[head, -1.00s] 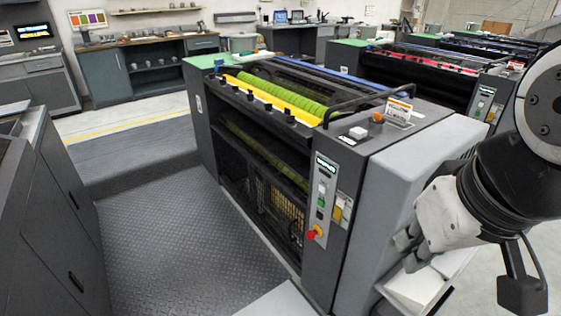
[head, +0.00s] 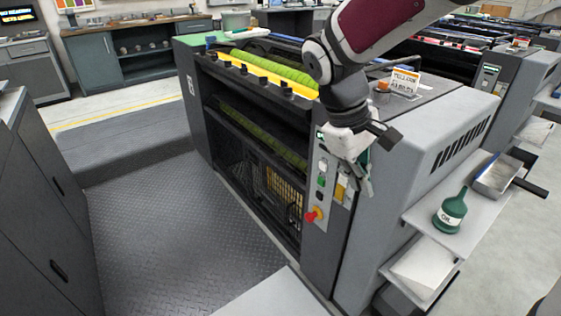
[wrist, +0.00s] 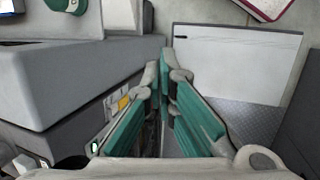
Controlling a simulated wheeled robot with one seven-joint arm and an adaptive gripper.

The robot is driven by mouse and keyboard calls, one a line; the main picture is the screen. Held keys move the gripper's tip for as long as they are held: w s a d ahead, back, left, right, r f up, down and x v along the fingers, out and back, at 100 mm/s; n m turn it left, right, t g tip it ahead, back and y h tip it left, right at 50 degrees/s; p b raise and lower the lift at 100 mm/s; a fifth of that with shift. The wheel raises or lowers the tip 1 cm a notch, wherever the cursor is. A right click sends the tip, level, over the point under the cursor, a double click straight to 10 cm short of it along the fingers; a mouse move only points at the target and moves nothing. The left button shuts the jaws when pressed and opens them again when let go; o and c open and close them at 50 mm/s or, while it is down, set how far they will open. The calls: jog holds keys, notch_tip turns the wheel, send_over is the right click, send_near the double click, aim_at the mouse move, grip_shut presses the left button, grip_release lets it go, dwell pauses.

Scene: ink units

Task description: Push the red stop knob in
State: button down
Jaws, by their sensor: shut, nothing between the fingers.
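The red stop knob (head: 312,215) sits on a yellow base low on the control panel (head: 321,185) at the press's near corner. It stands out from the panel face. My gripper (head: 366,190) is in front of the upper panel, above and to the right of the knob, pointing down and apart from it. Its teal-padded fingers are shut with nothing between them; they also show in the wrist view (wrist: 166,58). I cannot make out the knob in the wrist view, where the fingers cover part of the panel side.
The grey press side cover (head: 425,160) is right of the panel. Shelves with a green oil bottle (head: 450,212) and a metal tray (head: 496,176) stick out at the right. The tread-plate floor (head: 160,230) left of the press is clear.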

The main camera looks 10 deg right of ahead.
aim_at(308, 219)
jog(key=w+a+f+n+h+b, duration=0.35)
jog(key=w+f, duration=0.45)
jog(key=f, duration=0.3)
jog(key=w+a+f+n+h+b, duration=0.2)
jog(key=w+f+n+h+b, duration=0.2)
jog(key=w+f, duration=0.6)
jog(key=w+a+f+n+t+h+b, duration=0.2)
jog(key=a+f+n+t+b, duration=0.1)
jog(key=f, duration=0.9)
jog(key=w+a+f+n+t+h+b, duration=0.2)
jog(key=a+f+n+t, duration=0.4)
jog(key=f, duration=0.7)
jog(key=shift+w+a+f+n+b, duration=0.3)
jog(key=shift+w+a+n+b, duration=0.15)
jog(key=shift+w+n+b, duration=0.35)
jog(key=shift+s, duration=0.15)
jog(key=b+x, duration=0.2)
jog(key=x, duration=1.2)
jog(key=shift+r, duration=0.15)
